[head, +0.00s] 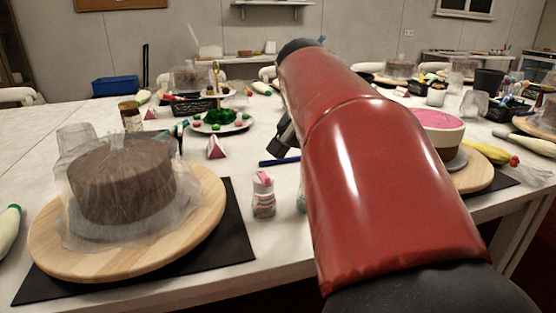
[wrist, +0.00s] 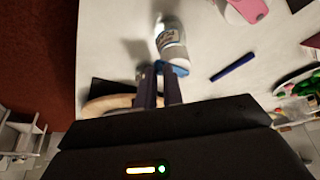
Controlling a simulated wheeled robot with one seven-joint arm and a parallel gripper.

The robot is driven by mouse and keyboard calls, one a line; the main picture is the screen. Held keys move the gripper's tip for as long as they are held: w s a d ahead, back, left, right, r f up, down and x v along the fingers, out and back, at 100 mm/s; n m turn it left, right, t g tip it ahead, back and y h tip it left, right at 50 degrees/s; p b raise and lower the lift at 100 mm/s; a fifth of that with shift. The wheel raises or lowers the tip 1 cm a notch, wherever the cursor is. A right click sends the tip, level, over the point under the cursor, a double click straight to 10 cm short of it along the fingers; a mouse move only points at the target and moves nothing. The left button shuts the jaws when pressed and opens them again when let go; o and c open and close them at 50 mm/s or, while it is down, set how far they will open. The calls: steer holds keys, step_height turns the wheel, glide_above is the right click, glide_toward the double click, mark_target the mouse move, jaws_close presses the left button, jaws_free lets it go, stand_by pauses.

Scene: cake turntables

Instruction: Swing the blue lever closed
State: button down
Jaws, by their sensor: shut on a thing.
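In the wrist view a clear bottle (wrist: 172,38) with a label lies just beyond my fingertips. A blue piece, the blue lever (wrist: 180,67), shows at the bottle's near end, right at the fingers. My gripper (wrist: 159,72) has its two dark fingers close together at this blue piece, shut on it; the fingers hide part of it. In the head view my gripper (head: 281,145) shows only in part beside my red arm, and a sliver of a clear bottle (head: 302,198) shows at the arm's left edge. The lever is hidden there.
A pink-topped shaker (head: 263,196) stands left of my arm. A blue pen (head: 279,161) lies on the white table behind it. A covered brown cake (head: 124,184) sits on a wooden turntable (head: 205,212) at left. A pink-topped cake (head: 440,122) stands at right.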

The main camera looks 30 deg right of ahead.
steer(key=c, duration=1.5)
jaws_free()
steer(key=shift+p+v, duration=0.5)
steer(key=shift+v, duration=3.4)
